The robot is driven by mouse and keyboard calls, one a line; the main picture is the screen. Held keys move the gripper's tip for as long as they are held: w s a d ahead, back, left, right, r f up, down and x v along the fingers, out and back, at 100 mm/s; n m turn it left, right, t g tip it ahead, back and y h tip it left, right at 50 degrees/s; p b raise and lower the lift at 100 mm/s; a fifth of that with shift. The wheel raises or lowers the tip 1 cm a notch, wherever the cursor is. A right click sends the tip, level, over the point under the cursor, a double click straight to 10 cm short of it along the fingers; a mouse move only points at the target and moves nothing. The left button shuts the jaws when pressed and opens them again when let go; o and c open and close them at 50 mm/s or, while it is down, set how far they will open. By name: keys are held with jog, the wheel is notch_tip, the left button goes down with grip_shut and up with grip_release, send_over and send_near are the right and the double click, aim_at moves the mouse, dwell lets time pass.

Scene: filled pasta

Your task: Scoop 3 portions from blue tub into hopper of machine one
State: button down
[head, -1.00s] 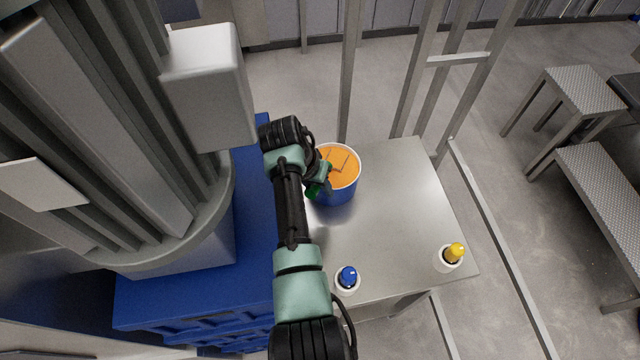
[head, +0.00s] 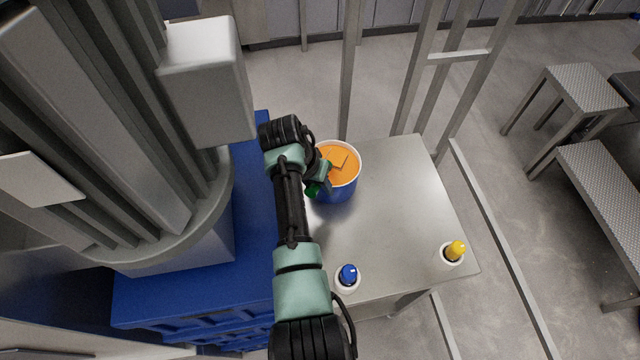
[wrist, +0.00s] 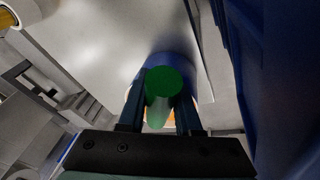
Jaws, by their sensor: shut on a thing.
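The blue tub (head: 338,194) stands on the metal table, with orange filling (head: 346,170) inside and a pale rim. My gripper (wrist: 160,100) is shut on a green-handled tool, the scoop (wrist: 170,82), between its two fingers. In the head view the green handle (head: 313,190) shows at the tub's left side, beside the rim. A flat orange piece, perhaps the scoop's head or its load, shows at the filling's surface; I cannot tell which. The blue tub also shows behind the handle in the wrist view (wrist: 178,60). I cannot make out which thing is the hopper of machine one.
The metal table (head: 390,220) is clear right of the tub. A white holder with a blue-topped handle (head: 348,277) and one with a yellow-topped handle (head: 454,252) stand near its front edge. Metal posts (head: 410,70) rise behind it.

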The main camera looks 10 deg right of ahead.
jog(key=shift+r, duration=0.1)
notch_tip(320, 180, up, 9)
jog(key=p, duration=0.8)
dwell(0.5)
